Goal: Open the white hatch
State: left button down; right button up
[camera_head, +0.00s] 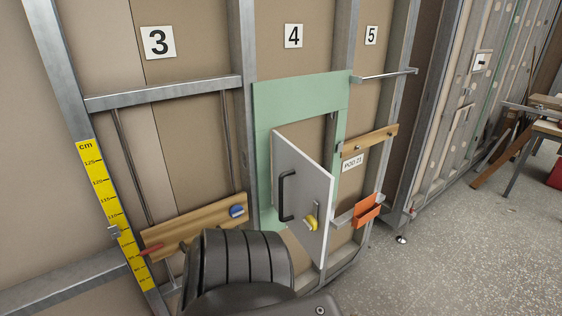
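The white hatch (303,178) stands partly open in a pale green panel (290,97). Its left edge lies at the left side of the opening, and its right edge stands out from the wall towards me. Neither of my grippers is in view. A black ribbed part of mine fills the bottom middle, below and left of the hatch.
An orange holder (366,211) sits on the frame right of the hatch, below a wooden strip (369,142). A wooden board (197,224) with a blue knob (237,211) is at left. A metal bar (385,74) juts out at upper right.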

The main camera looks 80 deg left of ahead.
aim_at(297, 180)
jog(key=k, duration=1.5)
jog(key=u, duration=0.1)
jog(key=i, duration=0.35)
jog(key=z, duration=0.05)
